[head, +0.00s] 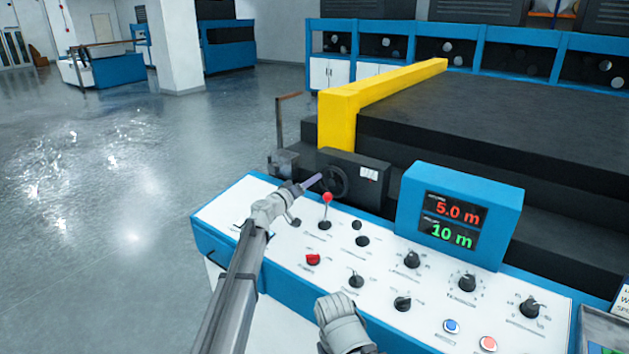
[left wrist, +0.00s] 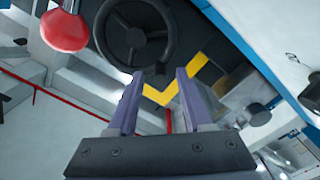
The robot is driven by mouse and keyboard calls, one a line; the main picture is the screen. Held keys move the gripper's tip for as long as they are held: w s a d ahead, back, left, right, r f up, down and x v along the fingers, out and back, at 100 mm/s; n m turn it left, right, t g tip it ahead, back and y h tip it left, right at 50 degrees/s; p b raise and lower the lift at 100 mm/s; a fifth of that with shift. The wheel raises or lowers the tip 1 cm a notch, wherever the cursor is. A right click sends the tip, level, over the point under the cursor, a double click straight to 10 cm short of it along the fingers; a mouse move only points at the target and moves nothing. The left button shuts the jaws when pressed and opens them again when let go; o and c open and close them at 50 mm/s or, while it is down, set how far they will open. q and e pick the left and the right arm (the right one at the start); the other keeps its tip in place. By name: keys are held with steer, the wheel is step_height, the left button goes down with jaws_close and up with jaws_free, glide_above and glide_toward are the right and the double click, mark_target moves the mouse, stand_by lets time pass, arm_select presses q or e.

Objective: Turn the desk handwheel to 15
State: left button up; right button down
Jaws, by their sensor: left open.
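The dark handwheel (head: 335,181) is mounted on the face of a black box (head: 352,160) at the back left of the desk. In the left wrist view the handwheel (left wrist: 137,13) is at the top, with its round rim, spokes and hub showing. My left gripper (head: 316,182) points at the wheel from the left. Its two purple fingers (left wrist: 158,78) are apart with nothing between them, just short of the wheel. A small white readout (head: 369,174) is right of the wheel, too small to read. My right arm's end (head: 343,322) is low in the head view; its fingers do not show.
A red-knobbed lever (head: 326,198) stands close beside the left gripper; its knob (left wrist: 64,31) is large in the left wrist view. A display (head: 455,218) shows 5.0 m and 10 m. Several knobs and buttons cover the white desk top (head: 310,285). A yellow bar (head: 385,85) lies behind.

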arm_select(q)
steer(key=shift+x, duration=1.2)
jaws_close()
